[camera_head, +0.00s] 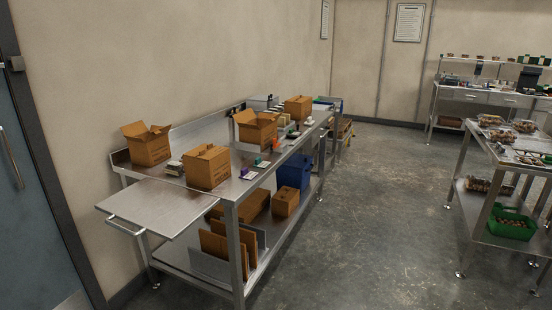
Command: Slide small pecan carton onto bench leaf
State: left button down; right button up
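The bench leaf (155,203) is a flat bare steel panel at the near left end of the steel bench, with a bar handle on its left edge. It looks level with the bench top. A closed brown carton (207,170) stands on the bench top close to the leaf. Another closed carton (298,108) stands farther along the bench. A small brown carton (285,203) sits on the lower shelf. Their printing is too small to read, so I cannot tell which is the small pecan carton. Neither of my grippers is in view.
Open-flapped cartons (148,150) and (257,130) also stand on the bench. A steel table (515,160) with clamshell trays and a green crate (511,224) stands right. The floor (385,210) between is clear.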

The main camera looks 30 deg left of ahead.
aim_at(209, 175)
jog(key=z, duration=0.2)
jog(key=i, duration=1.8)
jog(key=u, duration=0.6)
jog(key=i, duration=1.6)
jog(key=u, duration=1.95)
jog(key=i, duration=0.55)
jog(key=u, duration=0.3)
